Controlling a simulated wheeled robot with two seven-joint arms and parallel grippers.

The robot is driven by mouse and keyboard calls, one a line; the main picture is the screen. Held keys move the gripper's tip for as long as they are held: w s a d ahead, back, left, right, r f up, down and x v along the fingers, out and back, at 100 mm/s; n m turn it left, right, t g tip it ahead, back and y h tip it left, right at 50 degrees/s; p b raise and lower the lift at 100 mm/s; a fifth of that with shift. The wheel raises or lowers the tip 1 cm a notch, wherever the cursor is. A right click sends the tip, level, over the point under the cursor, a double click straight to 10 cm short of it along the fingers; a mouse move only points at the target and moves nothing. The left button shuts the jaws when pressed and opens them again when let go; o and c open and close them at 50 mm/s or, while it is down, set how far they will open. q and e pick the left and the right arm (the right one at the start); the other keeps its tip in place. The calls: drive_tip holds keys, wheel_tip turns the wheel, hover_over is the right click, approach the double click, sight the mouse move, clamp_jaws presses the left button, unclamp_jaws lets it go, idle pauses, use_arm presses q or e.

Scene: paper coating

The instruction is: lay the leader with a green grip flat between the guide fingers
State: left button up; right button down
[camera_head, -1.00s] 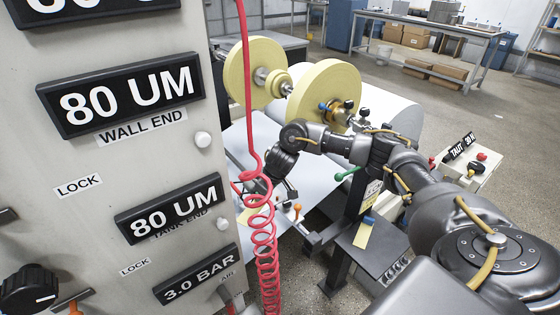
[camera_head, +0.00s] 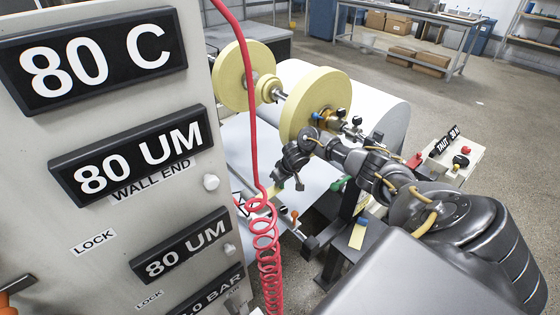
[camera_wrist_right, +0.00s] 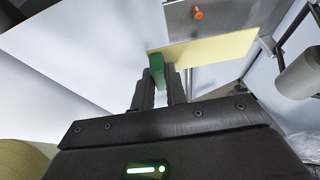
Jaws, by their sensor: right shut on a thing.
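The leader is a pale yellow strip with a green grip. In the right wrist view my right gripper (camera_wrist_right: 168,82) is shut on the green grip (camera_wrist_right: 157,68), and the yellow strip (camera_wrist_right: 215,48) runs off to the right from it. In the head view my right gripper (camera_head: 281,186) is at the machine below the yellow rolls; a piece of yellow strip (camera_head: 271,193) shows beside it, partly behind the red hose. The guide fingers cannot be made out clearly. An orange-tipped part (camera_head: 294,213) is close by, with an orange knob (camera_wrist_right: 197,13) in the wrist view.
A coiled red hose (camera_head: 266,240) hangs in front of the work area. The labelled panel (camera_head: 110,215) fills the left. Yellow rolls (camera_head: 312,105) stand behind my right arm. Another yellow strip (camera_head: 357,236) with a blue end hangs at a dark stand. A control box (camera_head: 455,155) stands right.

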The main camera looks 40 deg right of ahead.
sight(272, 193)
use_arm(q)
drive_tip(key=shift+f, duration=0.1)
use_arm(e)
drive_tip(key=shift+w, duration=0.1)
